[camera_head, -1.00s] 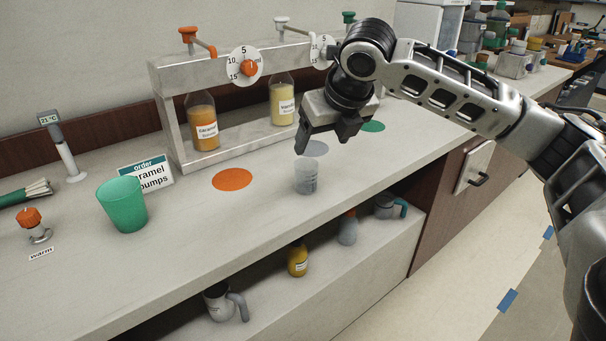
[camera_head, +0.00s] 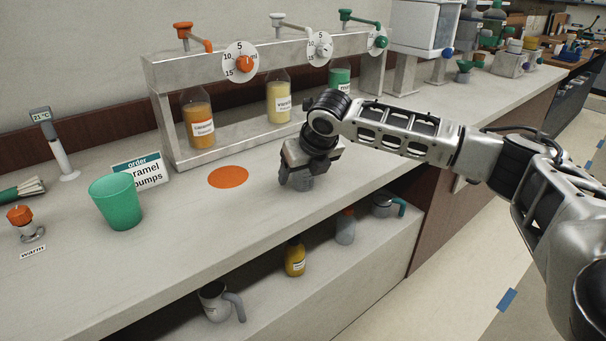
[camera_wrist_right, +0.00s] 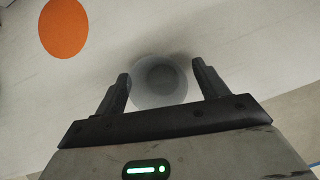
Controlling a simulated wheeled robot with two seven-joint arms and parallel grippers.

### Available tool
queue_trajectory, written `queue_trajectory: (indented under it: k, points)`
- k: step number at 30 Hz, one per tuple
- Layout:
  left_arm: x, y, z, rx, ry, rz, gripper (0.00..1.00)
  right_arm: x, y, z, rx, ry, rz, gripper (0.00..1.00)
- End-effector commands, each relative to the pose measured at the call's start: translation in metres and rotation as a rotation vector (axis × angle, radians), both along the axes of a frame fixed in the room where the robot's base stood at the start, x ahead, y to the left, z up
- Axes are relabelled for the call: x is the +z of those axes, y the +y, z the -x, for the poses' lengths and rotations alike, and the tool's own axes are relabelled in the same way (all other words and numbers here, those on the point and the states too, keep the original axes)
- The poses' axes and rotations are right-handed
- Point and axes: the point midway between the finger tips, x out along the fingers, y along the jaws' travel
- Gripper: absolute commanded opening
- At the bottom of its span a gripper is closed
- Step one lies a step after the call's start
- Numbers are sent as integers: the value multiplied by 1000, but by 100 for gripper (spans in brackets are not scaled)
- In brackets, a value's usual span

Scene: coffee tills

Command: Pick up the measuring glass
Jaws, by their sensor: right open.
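The measuring glass (camera_wrist_right: 158,78) is a small, clear grey cup standing on the counter. In the right wrist view it sits between the two fingers of my right gripper (camera_wrist_right: 160,85), which are open on either side of it. I cannot tell whether either finger touches it. In the head view my right gripper (camera_head: 298,182) is low over the counter and hides the glass. My left gripper is not in view.
A rack with syrup bottles (camera_head: 199,120) and dial pumps stands behind. A green cup (camera_head: 117,203) and an order sign (camera_head: 150,172) stand left. An orange disc (camera_head: 228,177) marks the counter (camera_head: 190,230). A lower shelf holds a mug (camera_head: 214,302) and bottles.

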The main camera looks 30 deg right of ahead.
Motion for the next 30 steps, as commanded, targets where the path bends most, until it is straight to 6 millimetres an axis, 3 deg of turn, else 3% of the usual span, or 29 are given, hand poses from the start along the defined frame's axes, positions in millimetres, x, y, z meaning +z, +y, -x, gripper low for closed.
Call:
queue_trajectory:
  k: [7, 12, 23, 30]
  points:
    - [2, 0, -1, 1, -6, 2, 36, -2, 0, -1, 1, 0, 0, 72]
    - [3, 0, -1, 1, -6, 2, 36, -2, 0, -1, 0, 0, 0, 25]
    - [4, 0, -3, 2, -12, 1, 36, 1, 0, -1, 0, -1, 0, 24]
    - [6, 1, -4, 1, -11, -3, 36, 26, 0, -2, -2, -4, -1, 24]
